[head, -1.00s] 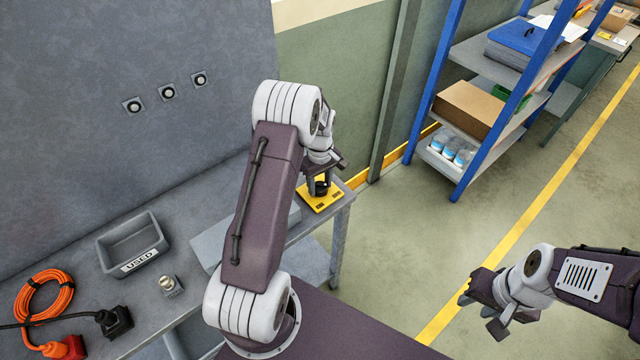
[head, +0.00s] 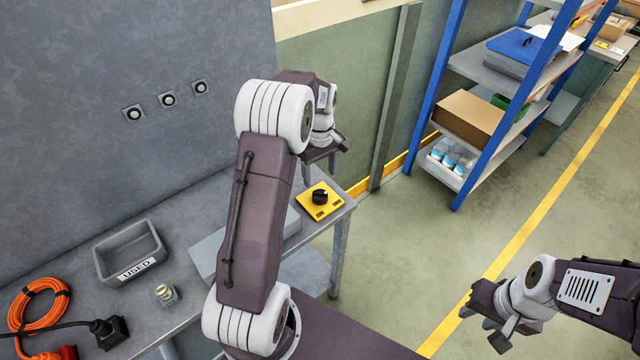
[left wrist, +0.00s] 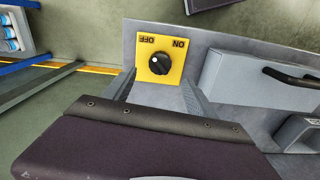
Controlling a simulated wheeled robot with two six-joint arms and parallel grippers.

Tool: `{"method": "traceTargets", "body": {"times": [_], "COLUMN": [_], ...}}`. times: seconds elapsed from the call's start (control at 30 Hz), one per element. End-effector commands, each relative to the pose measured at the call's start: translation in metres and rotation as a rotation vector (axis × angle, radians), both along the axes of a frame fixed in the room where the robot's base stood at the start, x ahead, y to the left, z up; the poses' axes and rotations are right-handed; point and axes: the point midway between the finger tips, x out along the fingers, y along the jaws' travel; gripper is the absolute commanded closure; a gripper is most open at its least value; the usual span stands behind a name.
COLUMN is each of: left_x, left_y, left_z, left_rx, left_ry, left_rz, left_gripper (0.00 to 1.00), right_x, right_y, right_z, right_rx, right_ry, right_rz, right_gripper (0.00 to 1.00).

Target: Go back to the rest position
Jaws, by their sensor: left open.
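My left gripper (head: 321,168) is open and empty in the head view, raised behind and above the yellow switch plate (head: 331,207) at the table's right end. It is apart from the black knob (head: 320,197) on that plate. The left wrist view also shows the knob (left wrist: 160,63) on the yellow plate, with ON and OFF labels upside down. My right gripper (head: 488,323) hangs above the floor at the lower right, with its fingers apart and nothing between them.
The grey table (head: 200,285) carries a USED bin (head: 130,252), a small metal fitting (head: 166,293), an orange cable coil (head: 38,305) and a long grey box. A blue shelf rack (head: 490,125) stands at the back right. The floor between is clear.

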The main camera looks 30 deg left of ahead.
Motion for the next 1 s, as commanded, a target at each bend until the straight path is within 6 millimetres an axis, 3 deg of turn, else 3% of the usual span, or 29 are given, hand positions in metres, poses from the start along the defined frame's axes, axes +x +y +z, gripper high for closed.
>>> {"method": "traceTargets", "body": {"times": [0.53,0.67,0.8,1.0], "left_x": [0.000,0.009,-0.039,-0.131], "left_y": [-0.002,-0.021,-0.070,-0.109], "left_z": [0.004,0.032,0.052,0.032], "left_rx": [0.000,0.012,0.007,0.007], "left_ry": [0.000,-0.056,-0.060,-0.071], "left_rz": [-0.005,-0.054,-0.181,-0.565], "left_gripper": [0.34,0.34,0.34,0.34], "right_x": [0.000,0.000,0.000,0.000], "right_y": [0.000,0.000,0.000,0.000], "right_z": [0.000,0.000,0.000,0.000], "right_rx": [0.000,0.000,0.000,0.000], "right_ry": [0.000,0.000,0.000,0.000], "right_rz": [0.000,0.000,0.000,0.000], "right_gripper": [0.64,0.64,0.64,0.64]}}
